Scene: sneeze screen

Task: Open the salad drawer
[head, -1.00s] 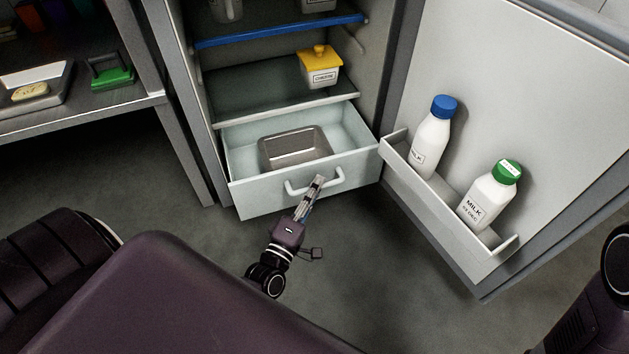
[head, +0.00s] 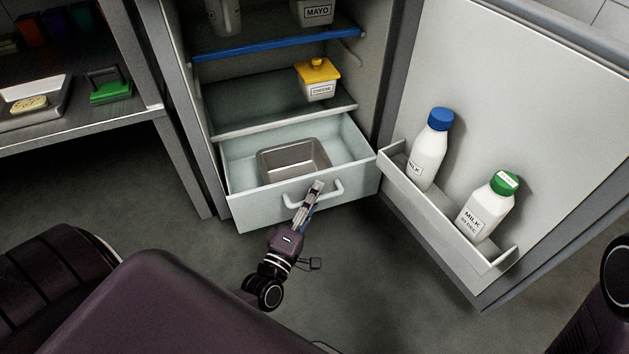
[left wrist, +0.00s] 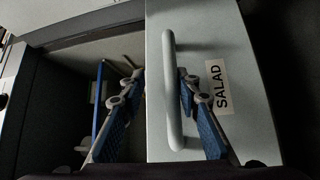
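The salad drawer (head: 262,211) is the pale bottom drawer of the fridge and is pulled well out. A grey metal pan (head: 292,160) sits inside it. Its light bar handle (head: 337,190) is on the front. The left wrist view shows the handle (left wrist: 172,90) beside a label (left wrist: 219,87) reading SALAD. My left gripper (head: 317,185) is at the handle; in the left wrist view its blue-padded fingers (left wrist: 163,82) are spread, one on each side of the handle, with visible gaps. My right gripper is not in view.
The fridge door (head: 515,110) stands open at right, its rack (head: 440,220) holding two milk bottles. A yellow-lidded cheese tub (head: 318,80) stands on the shelf above the drawer. A metal table (head: 85,124) is at left. Floor (head: 400,280) is clear before the drawer.

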